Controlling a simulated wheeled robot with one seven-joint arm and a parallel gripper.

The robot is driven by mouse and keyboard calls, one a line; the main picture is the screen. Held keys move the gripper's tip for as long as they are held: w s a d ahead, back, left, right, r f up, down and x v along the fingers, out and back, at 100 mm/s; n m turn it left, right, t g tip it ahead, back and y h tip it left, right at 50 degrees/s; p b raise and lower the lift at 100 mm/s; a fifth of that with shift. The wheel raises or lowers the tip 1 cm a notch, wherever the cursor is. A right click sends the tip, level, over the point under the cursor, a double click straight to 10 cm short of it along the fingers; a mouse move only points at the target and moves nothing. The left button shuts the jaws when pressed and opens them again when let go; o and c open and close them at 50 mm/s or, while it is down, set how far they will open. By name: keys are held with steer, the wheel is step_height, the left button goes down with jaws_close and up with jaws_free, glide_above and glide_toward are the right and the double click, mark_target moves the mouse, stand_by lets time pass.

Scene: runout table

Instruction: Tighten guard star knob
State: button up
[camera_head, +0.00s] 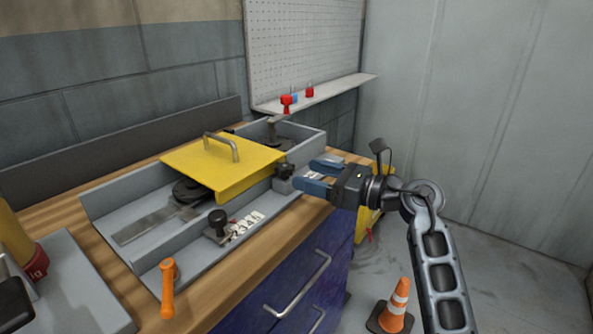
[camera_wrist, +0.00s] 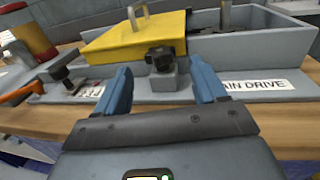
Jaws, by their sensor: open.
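The black guard star knob (camera_wrist: 160,60) sits on a grey block at the front edge of the yellow guard (camera_wrist: 135,38). In the head view the knob (camera_head: 284,171) is at the right side of the yellow guard (camera_head: 225,165), which has a metal handle on top. My gripper (camera_head: 313,175) is open, its blue fingers pointing at the knob. In the wrist view the knob shows between and beyond the fingertips of my gripper (camera_wrist: 160,80). The fingers look apart from the knob, and nothing is held.
The grey machine tray (camera_head: 125,215) stands on a wooden bench. An orange handle (camera_head: 168,288) and a black knob (camera_head: 217,222) are at its front. A "...AIN DRIVE" label (camera_wrist: 255,85) lies right of the knob. A traffic cone (camera_head: 396,305) stands on the floor.

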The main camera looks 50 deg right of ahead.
mark_target(289, 171)
steer(key=shift+w+a, duration=0.25)
steer(key=shift+w, duration=0.8)
steer(key=shift+w+a, duration=0.2)
steer(key=shift+w, duration=0.85)
steer(key=shift+c, duration=0.2)
steer(key=c, duration=1)
steer(key=shift+a+r+m+h+p, duration=0.1)
steer(key=shift+m+h+p, duration=0.25)
steer(key=shift+p, duration=0.3)
steer(key=h+p, duration=0.1)
steer(key=m+h+p, duration=0.1)
steer(key=shift+s+a+r+p, duration=0.1)
steer(key=shift+a+r+p, duration=0.1)
steer(key=shift+p, duration=0.2)
steer(key=m+h+p, duration=0.2)
steer(key=h+p, duration=0.1)
steer(key=p, duration=0.1)
steer(key=shift+a, duration=0.2)
steer(key=m+h+p, duration=0.1)
steer(key=h+p, duration=0.1)
steer(key=p, duration=0.1)
steer(key=shift+a+p, duration=0.1)
steer(key=shift+p, duration=0.3)
steer(key=shift+a+f+m+g+h+p, duration=0.1)
steer(key=shift+m+g+h+p, duration=0.1)
steer(key=shift+m+h+p, duration=0.4)
steer(key=shift+a+f+m+g+h+p, duration=0.1)
steer(key=shift+m+g+h+p, duration=0.15)
steer(key=shift+h+p, duration=0.35)
